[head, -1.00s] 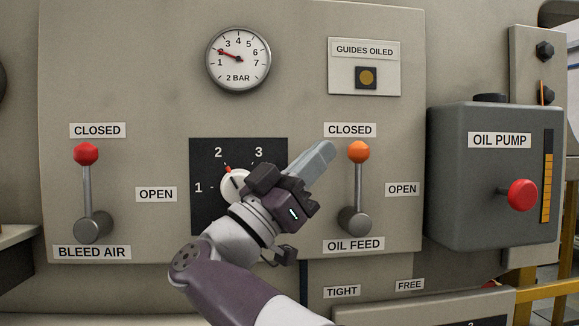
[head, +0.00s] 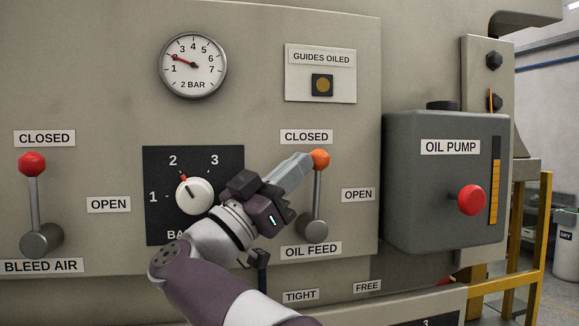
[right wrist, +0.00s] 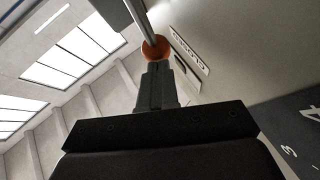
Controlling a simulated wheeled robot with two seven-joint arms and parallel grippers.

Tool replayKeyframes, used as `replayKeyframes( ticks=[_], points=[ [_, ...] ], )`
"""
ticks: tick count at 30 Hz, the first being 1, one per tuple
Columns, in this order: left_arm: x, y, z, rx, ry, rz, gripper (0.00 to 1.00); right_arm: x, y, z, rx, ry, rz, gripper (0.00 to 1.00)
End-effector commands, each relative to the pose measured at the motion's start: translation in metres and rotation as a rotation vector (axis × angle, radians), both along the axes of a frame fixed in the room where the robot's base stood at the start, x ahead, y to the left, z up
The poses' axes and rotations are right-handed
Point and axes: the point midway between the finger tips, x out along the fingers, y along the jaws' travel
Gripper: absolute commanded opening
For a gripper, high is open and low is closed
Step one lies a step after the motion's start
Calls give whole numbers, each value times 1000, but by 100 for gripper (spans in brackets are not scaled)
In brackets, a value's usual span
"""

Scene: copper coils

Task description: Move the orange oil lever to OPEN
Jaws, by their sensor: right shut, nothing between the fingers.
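The oil feed lever has an orange knob (head: 319,159) on a grey rod that stands upright from its round hub (head: 313,229). The knob is at the CLOSED label (head: 306,136); the OPEN label (head: 358,195) is to the right of the rod. My right gripper (head: 305,163) is shut and empty, its fingertips at the left side of the knob, touching or very close. In the right wrist view the orange knob (right wrist: 156,48) is just beyond the shut fingertips (right wrist: 158,68). My left gripper is in neither view.
The selector dial (head: 194,196) is left of my right gripper. The red bleed air lever (head: 32,164) stands at the far left at its CLOSED label. The oil pump box (head: 447,190) with a red knob (head: 471,200) juts out on the right.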

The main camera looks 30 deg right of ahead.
Motion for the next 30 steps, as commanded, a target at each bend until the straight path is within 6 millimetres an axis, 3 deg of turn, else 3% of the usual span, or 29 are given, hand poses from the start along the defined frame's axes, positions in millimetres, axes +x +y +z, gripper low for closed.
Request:
replayKeyframes(
  ticks=[14, 30],
  points=[
    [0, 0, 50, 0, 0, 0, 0, -11, -42, 15, 399, -101, -2, 0],
    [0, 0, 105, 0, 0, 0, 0, -24, -92, -3, 898, -222, -4, 0]
  ],
)
